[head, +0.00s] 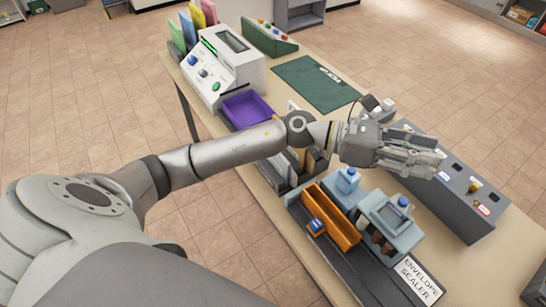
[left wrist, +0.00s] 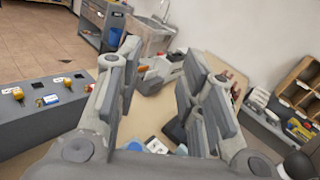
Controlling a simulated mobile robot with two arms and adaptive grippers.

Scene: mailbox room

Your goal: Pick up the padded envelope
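I cannot make out the padded envelope for certain in either view. Upright tan and white pieces stand in a dark sorter (head: 283,172) on the table, partly hidden behind my left forearm in the head view. My left gripper (head: 436,163) is stretched out over the right part of the table, beyond the sorter. In the left wrist view the left gripper (left wrist: 165,58) has its fingers spread, with nothing between them. My right gripper is not in view.
The table holds a white machine (head: 222,61), a purple tray (head: 246,109), a green mat (head: 315,83), an orange tray (head: 331,222) and an envelope sealer (head: 418,279). A long grey control box (head: 468,200) lies near the gripper. The tiled floor is open.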

